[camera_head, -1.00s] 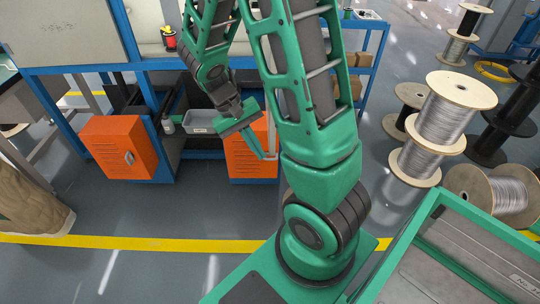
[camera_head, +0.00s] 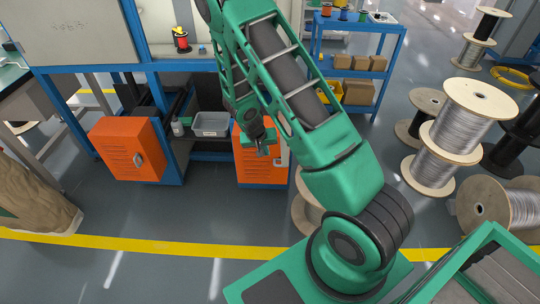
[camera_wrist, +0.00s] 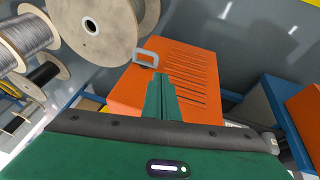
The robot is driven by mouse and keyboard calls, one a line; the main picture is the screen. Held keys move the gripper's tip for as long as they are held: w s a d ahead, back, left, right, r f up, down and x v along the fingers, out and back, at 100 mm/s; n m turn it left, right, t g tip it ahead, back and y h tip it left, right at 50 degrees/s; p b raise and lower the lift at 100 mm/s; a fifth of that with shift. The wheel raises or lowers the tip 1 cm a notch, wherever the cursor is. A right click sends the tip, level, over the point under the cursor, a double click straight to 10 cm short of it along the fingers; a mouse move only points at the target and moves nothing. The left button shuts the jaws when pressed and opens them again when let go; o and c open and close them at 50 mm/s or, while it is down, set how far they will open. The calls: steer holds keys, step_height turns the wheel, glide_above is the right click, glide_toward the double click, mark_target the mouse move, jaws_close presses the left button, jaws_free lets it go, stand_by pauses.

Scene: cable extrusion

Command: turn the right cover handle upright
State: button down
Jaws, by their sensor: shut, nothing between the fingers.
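The right orange cover (camera_head: 258,176) is on the cabinet under the blue bench in the head view, partly hidden by my arm. It fills the middle of the wrist view (camera_wrist: 188,62), with rows of dark slots. Its grey handle (camera_wrist: 146,58) is a bracket near the cover's edge in the wrist view. In the head view the handle (camera_head: 282,157) is partly hidden beside my arm. My gripper (camera_wrist: 160,78) is shut and empty in front of the cover, its fingertips pointing at the slotted face beside the handle. I cannot tell whether the fingers touch the cover.
The left orange cover (camera_head: 127,149) with its own handle (camera_head: 138,160) stands to the left. A grey bin (camera_head: 211,124) sits on the shelf between them. A wooden spool (camera_wrist: 93,27) is close to the handle in the wrist view. More cable spools (camera_head: 457,125) stand at the right.

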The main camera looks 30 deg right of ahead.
mark_target(275, 165)
steer(key=x, duration=0.7)
steer(key=s+x, duration=0.1)
steer(key=x, duration=0.3)
steer(key=shift+w+d+f, duration=0.1)
steer(key=shift+d+f, duration=0.1)
steer(key=shift+d, duration=0.2)
steer(key=shift+d+f, duration=0.25)
steer(key=shift+f, duration=0.1)
steer(key=shift+a, duration=0.15)
